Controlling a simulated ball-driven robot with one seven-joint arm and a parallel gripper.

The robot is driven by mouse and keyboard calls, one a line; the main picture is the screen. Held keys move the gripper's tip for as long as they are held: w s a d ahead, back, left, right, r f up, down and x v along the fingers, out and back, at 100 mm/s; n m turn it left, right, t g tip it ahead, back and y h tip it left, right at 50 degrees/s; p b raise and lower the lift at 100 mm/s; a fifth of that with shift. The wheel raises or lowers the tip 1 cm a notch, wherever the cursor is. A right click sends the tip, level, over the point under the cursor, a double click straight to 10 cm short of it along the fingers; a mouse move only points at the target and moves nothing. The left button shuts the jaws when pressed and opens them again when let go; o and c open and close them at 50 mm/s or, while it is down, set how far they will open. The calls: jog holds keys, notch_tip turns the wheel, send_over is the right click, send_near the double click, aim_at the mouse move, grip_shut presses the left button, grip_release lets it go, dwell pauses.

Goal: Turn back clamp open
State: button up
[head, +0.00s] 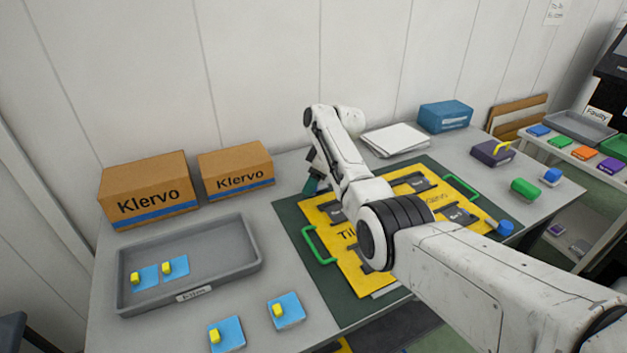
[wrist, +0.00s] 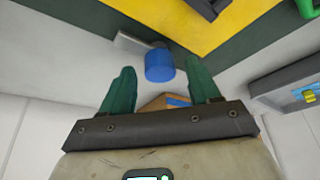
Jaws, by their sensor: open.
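The back clamp shows in the wrist view as a blue round knob (wrist: 159,66) with a pale grey bar (wrist: 132,43) reaching left from it, near the edge of the dark green mat. My gripper (wrist: 162,77) is open, its two green fingers either side of the knob in the picture; I cannot tell whether they touch it. In the head view my gripper (head: 312,184) points down at the mat's back left edge, and my arm hides this clamp. The yellow board (head: 345,258) lies on the mat (head: 310,277), partly behind my arm. Another blue knob (head: 505,228) sits at its right end.
White sheets (head: 396,139) and a blue box (head: 445,116) lie at the back. Loose coloured pieces sit at right.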

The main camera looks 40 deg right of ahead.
jog(key=v, duration=1)
jog(key=shift+r, duration=0.4)
jog(key=shift+s+d, duration=0.1)
